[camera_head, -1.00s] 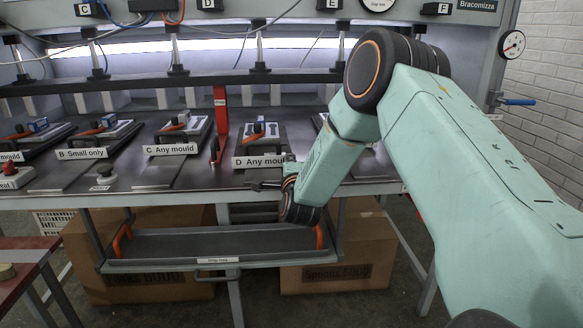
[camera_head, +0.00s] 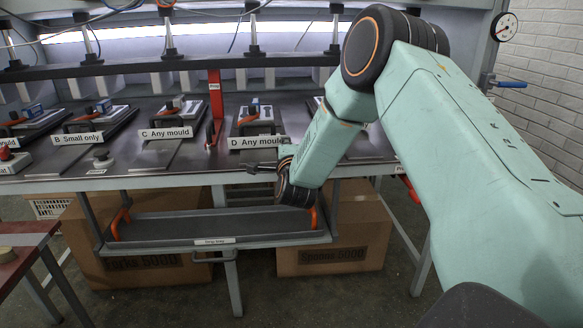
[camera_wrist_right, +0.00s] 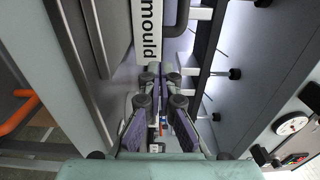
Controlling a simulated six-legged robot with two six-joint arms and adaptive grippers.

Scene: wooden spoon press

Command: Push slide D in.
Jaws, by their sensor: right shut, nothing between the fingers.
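My left gripper is out of view.
Slide C (camera_head: 166,132) lies to the left, past a red post (camera_head: 214,95). A drop tray (camera_head: 200,226) with orange handles hangs under the table edge. Cardboard boxes (camera_head: 335,235) stand below. A round knob (camera_head: 103,160) stands on the table left of slide D.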

